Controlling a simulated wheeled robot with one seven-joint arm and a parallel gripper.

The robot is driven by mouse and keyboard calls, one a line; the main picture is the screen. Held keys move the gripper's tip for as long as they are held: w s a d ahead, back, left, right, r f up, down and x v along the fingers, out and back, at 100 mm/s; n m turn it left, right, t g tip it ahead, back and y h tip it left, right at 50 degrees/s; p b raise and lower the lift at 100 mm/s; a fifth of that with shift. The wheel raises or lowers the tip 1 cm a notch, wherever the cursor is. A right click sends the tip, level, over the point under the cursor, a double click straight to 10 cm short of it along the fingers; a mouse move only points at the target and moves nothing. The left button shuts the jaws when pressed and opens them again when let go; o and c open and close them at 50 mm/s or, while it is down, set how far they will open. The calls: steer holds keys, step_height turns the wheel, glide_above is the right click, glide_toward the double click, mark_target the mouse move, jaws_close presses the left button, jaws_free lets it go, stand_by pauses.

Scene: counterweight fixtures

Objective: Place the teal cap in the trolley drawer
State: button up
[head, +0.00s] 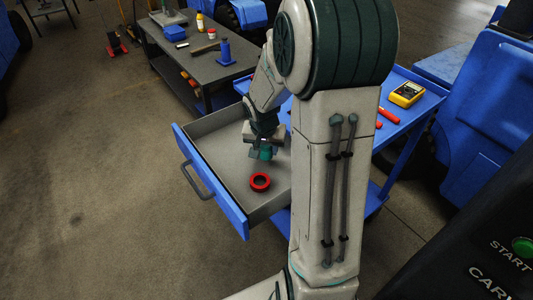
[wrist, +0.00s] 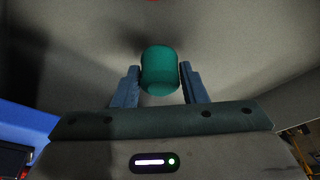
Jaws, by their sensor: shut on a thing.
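The teal cap (wrist: 160,72) sits between the two fingers of my gripper (wrist: 158,84) in the wrist view. My gripper is shut on it. In the head view the teal cap (head: 265,153) shows at the tip of my gripper (head: 261,147), over the inside of the pulled-out trolley drawer (head: 208,137). The drawer has a blue front with a dark handle (head: 196,181) and a grey floor. I cannot tell whether the cap touches the drawer floor. My arm hides part of the drawer's right side.
A red ring (head: 260,182) lies on the drawer floor, just in front of the cap. The blue trolley top (head: 415,115) holds a yellow multimeter (head: 407,93) and red-handled tools. A grey workbench (head: 188,63) with bottles and tools stands behind. Floor to the left is clear.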

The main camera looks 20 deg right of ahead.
steer(key=shift+f, duration=1.05)
steer(key=shift+f, duration=0.1)
steer(key=shift+f+b, duration=0.15)
steer(key=shift+b, duration=0.25)
steer(key=o, duration=0.7)
